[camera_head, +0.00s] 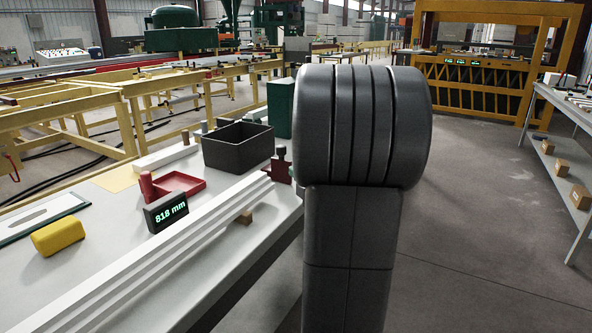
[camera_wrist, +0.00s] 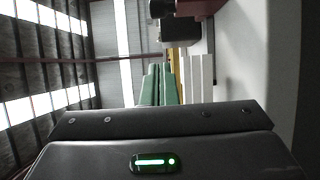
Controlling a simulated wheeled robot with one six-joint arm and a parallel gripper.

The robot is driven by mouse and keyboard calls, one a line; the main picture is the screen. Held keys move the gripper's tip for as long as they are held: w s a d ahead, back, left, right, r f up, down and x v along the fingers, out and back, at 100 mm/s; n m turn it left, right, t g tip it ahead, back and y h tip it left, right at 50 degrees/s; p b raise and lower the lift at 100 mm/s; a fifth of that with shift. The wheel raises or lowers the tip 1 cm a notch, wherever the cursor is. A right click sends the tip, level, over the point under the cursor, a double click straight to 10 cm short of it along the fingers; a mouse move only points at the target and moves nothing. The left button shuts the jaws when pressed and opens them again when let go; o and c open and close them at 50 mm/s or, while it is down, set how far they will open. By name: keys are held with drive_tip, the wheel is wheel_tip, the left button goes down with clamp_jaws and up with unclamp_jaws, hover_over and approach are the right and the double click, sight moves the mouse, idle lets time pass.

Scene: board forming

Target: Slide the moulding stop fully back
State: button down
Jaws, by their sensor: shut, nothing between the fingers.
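The moulding stop (camera_head: 279,168) is a small dark red block with a black knob, at the far end of the long white moulding (camera_head: 165,265) on the bench. In the wrist view, a dark red piece (camera_wrist: 203,7) with dark rounded parts beside it shows at the top edge; it looks like the stop, partly cut off. My gripper (camera_wrist: 160,118) shows as a dark body across the bottom of the wrist view, shut and holding nothing. It appears apart from the stop. In the head view my arm hides the gripper.
A display (camera_head: 166,211) reads 818 mm. A black bin (camera_head: 238,146), a red tray (camera_head: 180,185) and a yellow block (camera_head: 58,235) stand on the bench (camera_head: 30,290). A dark green box (camera_head: 280,108) is behind the stop.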

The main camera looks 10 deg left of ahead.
sight(285, 150)
drive_tip(key=w+d+x, duration=0.2)
drive_tip(key=x, duration=0.9)
drive_tip(key=shift+p, duration=0.3)
drive_tip(key=shift+a, duration=0.1)
drive_tip(key=shift+w, duration=0.1)
drive_tip(key=w, duration=0.1)
drive_tip(key=w+d, duration=0.1)
drive_tip(key=shift+w+f+b, duration=0.1)
drive_tip(key=shift+w+b, duration=0.15)
drive_tip(key=shift+b, duration=0.05)
drive_tip(key=shift+r, duration=0.25)
